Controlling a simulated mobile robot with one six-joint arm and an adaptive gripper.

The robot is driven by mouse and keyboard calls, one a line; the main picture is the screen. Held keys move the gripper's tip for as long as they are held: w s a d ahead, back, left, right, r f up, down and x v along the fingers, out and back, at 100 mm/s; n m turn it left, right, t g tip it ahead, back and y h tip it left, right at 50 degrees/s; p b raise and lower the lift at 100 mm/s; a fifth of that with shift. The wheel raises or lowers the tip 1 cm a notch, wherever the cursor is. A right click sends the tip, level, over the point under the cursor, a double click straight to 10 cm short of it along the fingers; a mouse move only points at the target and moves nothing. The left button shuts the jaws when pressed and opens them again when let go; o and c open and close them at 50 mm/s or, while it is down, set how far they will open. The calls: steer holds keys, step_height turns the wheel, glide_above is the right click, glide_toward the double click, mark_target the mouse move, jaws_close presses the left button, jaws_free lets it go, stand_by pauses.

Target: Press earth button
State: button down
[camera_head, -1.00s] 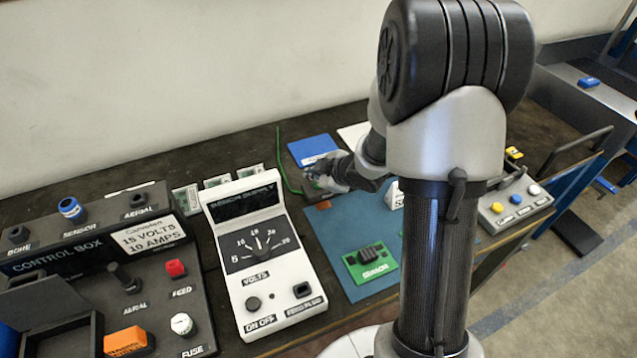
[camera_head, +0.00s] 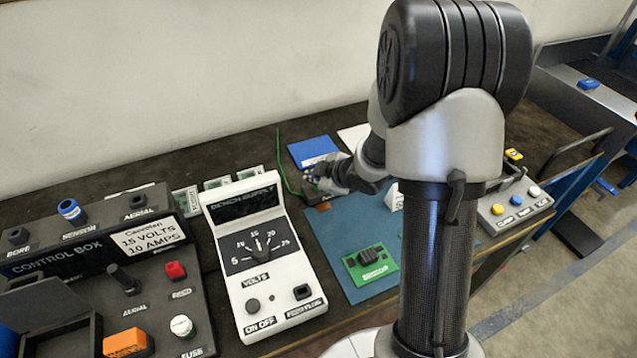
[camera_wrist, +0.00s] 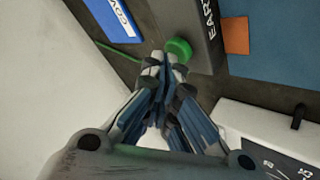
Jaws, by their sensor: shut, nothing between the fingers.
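The white bench supply (camera_head: 264,278) stands left of the blue mat (camera_head: 335,225). A green sensor board (camera_head: 370,264) lies on the mat. The control box (camera_head: 100,265) is at the left. A blue booklet (camera_head: 313,148) and a green cable (camera_head: 280,165) lie near the gripper.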

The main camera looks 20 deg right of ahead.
mark_target(316, 186)
steer(key=shift+r+p, duration=0.35)
steer(key=shift+r, duration=0.1)
steer(key=shift+r, duration=0.1)
step_height(316, 186, up, 6)
steer(key=p, duration=0.5)
steer(key=shift+p, duration=0.4)
